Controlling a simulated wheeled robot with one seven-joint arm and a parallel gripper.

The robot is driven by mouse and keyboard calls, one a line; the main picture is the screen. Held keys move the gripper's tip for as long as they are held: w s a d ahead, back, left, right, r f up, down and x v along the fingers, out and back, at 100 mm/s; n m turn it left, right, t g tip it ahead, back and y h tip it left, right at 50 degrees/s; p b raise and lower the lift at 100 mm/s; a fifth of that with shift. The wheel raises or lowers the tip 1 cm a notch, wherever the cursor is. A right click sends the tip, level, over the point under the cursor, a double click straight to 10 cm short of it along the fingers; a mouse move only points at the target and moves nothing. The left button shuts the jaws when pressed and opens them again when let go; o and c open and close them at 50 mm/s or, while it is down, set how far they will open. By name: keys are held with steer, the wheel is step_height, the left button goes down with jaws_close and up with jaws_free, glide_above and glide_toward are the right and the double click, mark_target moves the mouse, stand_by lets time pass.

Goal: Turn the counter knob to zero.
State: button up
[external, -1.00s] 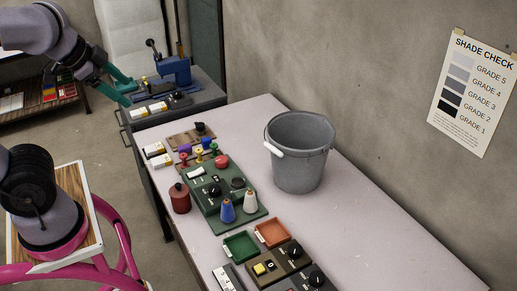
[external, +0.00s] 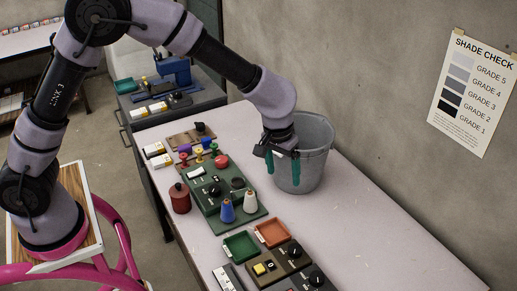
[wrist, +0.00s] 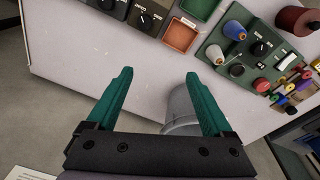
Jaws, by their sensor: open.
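A brown box (external: 268,269) at the near end of the table carries a yellow square, a small dark window with a pale mark, and a black knob (external: 294,250). Its knob also shows near the top of the wrist view (wrist: 145,20). A second dark box (external: 310,283) with a black knob (external: 317,278) stands beside it, partly cut off. My gripper (external: 283,165) is open and empty, pointing down in front of the grey bucket, apart from both knobs.
The grey bucket (external: 310,150) stands close behind my gripper. A green tray (external: 240,246) and an orange tray (external: 272,233) lie beside the brown box. A green board (external: 215,205) holds thread cones, a red button and knobs. The table's right side is clear.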

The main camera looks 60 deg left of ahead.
mark_target(295, 248)
steer(key=d+f, duration=0.2)
steer(key=f, duration=0.6)
steer(key=w+d+f+n+g, duration=0.1)
steer(key=d+f, duration=0.1)
steer(key=f, duration=0.7)
steer(key=w+d+f+n, duration=0.1)
steer(key=d+f, duration=0.1)
steer(key=f, duration=0.7)
steer(key=shift+d, duration=0.1)
jaws_close()
